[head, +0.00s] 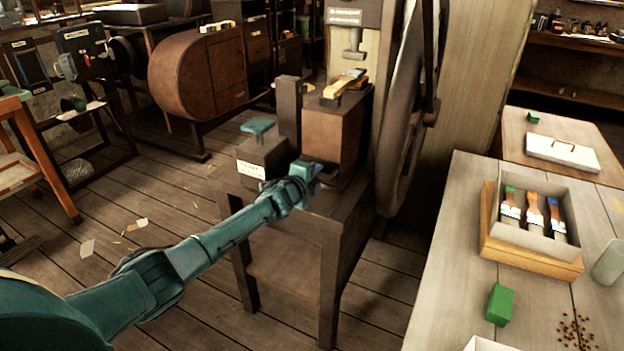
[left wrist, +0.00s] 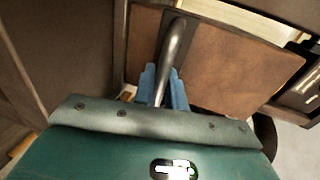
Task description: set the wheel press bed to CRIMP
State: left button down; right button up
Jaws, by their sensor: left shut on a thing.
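The wheel press stands in the middle of the head view on a dark wooden stand (head: 275,220). Its large handwheel (head: 408,110) is at the right of its column. The brown bed block (head: 332,132) sits under the press ram (head: 354,50), with a small brush-like piece on top. My left gripper (head: 318,170) is at the front foot of the block. In the left wrist view its blue fingers (left wrist: 165,88) are shut on a curved metal handle (left wrist: 175,50) in front of the brown face. The handle is mostly hidden in the head view. My right gripper is not in view.
A box with a white label (head: 250,168) and a teal piece (head: 258,127) on top sit left of the block. A table (head: 450,250) at right holds a tray (head: 540,240) of brushes and a green block (head: 499,305). Open floor lies left.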

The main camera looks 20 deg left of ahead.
pick_arm(q)
jog(key=shift+w+a+r, duration=0.1)
jog(key=shift+r, duration=0.2)
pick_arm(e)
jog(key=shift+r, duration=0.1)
pick_arm(q)
jog(key=c, duration=1.9)
grip_release()
jog(key=o, duration=0.4)
jog(key=shift+w+f, duration=0.2)
jog(key=shift+c, duration=0.2)
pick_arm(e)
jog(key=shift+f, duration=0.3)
pick_arm(q)
jog(key=shift+s, duration=0.15)
jog(key=d+p+v, duration=0.1)
jog(key=p+v, duration=0.1)
jog(key=v, duration=1.1)
jog(key=shift+a, duration=0.35)
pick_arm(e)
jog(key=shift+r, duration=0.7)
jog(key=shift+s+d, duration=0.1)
